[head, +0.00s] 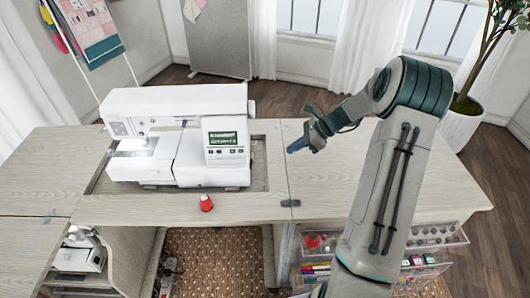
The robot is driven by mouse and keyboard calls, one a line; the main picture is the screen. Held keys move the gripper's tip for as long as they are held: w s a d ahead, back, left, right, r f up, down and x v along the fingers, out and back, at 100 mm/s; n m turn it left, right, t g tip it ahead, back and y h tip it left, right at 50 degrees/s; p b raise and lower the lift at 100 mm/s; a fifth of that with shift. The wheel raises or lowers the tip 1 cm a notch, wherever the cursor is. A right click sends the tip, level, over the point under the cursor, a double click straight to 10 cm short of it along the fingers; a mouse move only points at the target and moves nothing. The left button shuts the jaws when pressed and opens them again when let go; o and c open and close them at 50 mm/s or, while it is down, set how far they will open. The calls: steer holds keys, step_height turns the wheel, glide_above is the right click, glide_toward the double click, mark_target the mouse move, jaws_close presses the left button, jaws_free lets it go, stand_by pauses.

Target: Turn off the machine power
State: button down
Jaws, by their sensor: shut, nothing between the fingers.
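The white sewing machine (178,133) stands in the recess of the wooden cabinet top. Its small screen (223,138) is lit green and a white light glows by the needle area at its left. I cannot make out a power switch; the machine's right side is mostly hidden from this angle. My gripper (291,149) is shut and empty. It is in the air to the right of the machine, apart from it, pointing left and down.
Open clear drawers (435,238) with sewing supplies are below at the right. A potted plant (465,115) is at the back right. The top right of the machine is clear.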

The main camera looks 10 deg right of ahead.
steer(key=shift+w, duration=0.1)
stand_by(0.3)
steer(key=p+x, duration=0.1)
steer(key=x, duration=0.8)
steer(key=shift+w+a+f, duration=0.1)
steer(key=shift+a, duration=0.05)
steer(key=a, duration=0.1)
steer(key=w+a+p, duration=0.1)
steer(key=a, duration=0.1)
steer(key=shift+a+f, duration=0.15)
steer(key=shift+w+a+f, duration=0.1)
steer(key=shift+w+a, duration=0.1)
steer(key=shift+a, duration=0.2)
steer(key=shift+d, duration=0.1)
